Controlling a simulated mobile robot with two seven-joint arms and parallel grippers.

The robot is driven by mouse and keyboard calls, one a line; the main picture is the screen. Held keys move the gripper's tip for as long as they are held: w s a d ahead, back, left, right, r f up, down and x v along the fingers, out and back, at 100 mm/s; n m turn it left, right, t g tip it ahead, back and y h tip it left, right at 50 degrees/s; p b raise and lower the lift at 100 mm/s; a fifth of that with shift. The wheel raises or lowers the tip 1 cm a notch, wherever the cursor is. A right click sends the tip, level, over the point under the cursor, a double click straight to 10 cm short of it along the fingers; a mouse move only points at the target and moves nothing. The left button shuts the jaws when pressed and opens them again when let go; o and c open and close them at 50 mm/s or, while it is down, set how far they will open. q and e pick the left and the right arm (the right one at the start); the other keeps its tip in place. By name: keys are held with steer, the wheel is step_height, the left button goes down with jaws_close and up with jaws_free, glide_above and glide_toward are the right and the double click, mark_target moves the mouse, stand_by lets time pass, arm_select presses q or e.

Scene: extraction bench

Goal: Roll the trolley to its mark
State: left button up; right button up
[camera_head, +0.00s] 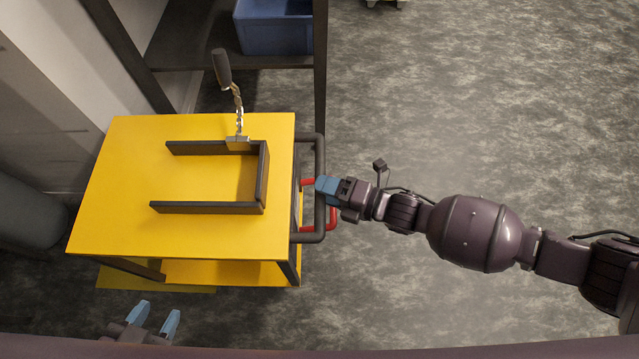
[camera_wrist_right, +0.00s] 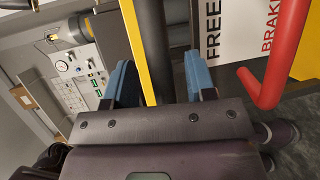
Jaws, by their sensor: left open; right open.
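The yellow trolley (camera_head: 120,180) stands at the left of the head view, with a dark handle (camera_head: 319,150) on its right side. My right gripper (camera_head: 326,186) is at this handle. In the right wrist view its blue fingertips (camera_wrist_right: 160,82) are apart, with the dark handle bar (camera_wrist_right: 153,40) between them; contact cannot be told. A red lever (camera_head: 333,218) sits by the handle and shows in the wrist view (camera_wrist_right: 265,98) beside a FREE/BRAKE label (camera_wrist_right: 233,38). My left gripper (camera_head: 154,314) is open and empty, below the trolley's near edge in the picture.
A dark U-shaped frame (camera_head: 210,208) and a chain with a dark grip (camera_head: 222,68) are on the trolley top. A dark rack with a blue bin (camera_head: 275,30) stands behind. A yellow patch (camera_head: 150,282) shows low under the trolley. Grey floor (camera_head: 480,110) at right is clear.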

steer(key=shift+x, duration=1.05)
steer(key=shift+c, duration=0.5)
jaws_close()
